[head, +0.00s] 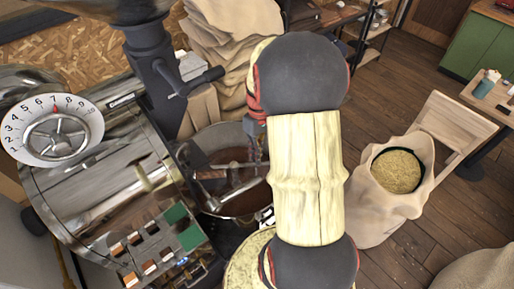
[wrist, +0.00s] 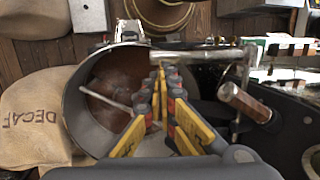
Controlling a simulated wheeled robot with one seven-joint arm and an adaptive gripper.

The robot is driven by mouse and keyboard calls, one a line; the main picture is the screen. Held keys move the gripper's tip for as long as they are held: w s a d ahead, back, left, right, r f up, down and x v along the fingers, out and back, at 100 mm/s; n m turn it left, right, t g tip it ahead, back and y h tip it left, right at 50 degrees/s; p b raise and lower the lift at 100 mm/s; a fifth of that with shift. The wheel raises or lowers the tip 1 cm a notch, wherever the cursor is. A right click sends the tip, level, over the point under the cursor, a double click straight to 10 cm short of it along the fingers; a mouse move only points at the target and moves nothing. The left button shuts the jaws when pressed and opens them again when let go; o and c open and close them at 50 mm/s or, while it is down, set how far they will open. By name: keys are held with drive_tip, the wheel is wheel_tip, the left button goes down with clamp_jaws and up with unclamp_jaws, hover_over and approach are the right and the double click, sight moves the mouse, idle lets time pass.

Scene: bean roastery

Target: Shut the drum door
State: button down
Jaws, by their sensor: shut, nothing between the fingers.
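The roasting machine (head: 110,190) stands at the left of the head view, with a shiny metal body. I cannot clearly pick out the drum door or tell how far it stands open. In the wrist view a metal bar with a wooden handle (wrist: 245,102) lies right of my gripper (wrist: 162,76). My gripper is shut and empty, its yellow fingers together. Behind and left of the fingers is a round metal vessel (wrist: 72,105) with a brown inside and a pale rod. My arm hides part of the machine's front in the head view.
A round tray (head: 225,135) with a stirring bar sits beside the machine. A dial (head: 52,130) and a button panel (head: 150,265) are on the machine. An open bean sack (head: 385,205) stands right. A DECAF sack (wrist: 30,120) is close at left.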

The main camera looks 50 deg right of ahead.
sight(256, 177)
drive_tip(key=x, duration=0.8)
drive_tip(key=shift+f+y+b, duration=0.6)
drive_tip(key=shift+f, duration=0.3)
drive_tip(key=f+y+b, duration=0.1)
drive_tip(key=f, duration=0.1)
drive_tip(key=f+y+b, duration=0.1)
drive_tip(key=f, duration=0.1)
drive_tip(key=f+y+b, duration=0.1)
drive_tip(key=f, duration=0.1)
drive_tip(key=shift+a+f+t, duration=0.2)
drive_tip(key=shift+a+t, duration=0.2)
drive_tip(key=w+a+f+n+t+y+b, duration=0.1)
drive_tip(key=w+a+f+y+b, duration=0.2)
drive_tip(key=a+f+y+b, duration=0.7)
drive_tip(key=shift+w+a+f+n+t, duration=0.25)
drive_tip(key=shift+a+f, duration=0.75)
drive_tip(key=shift+a, duration=0.65)
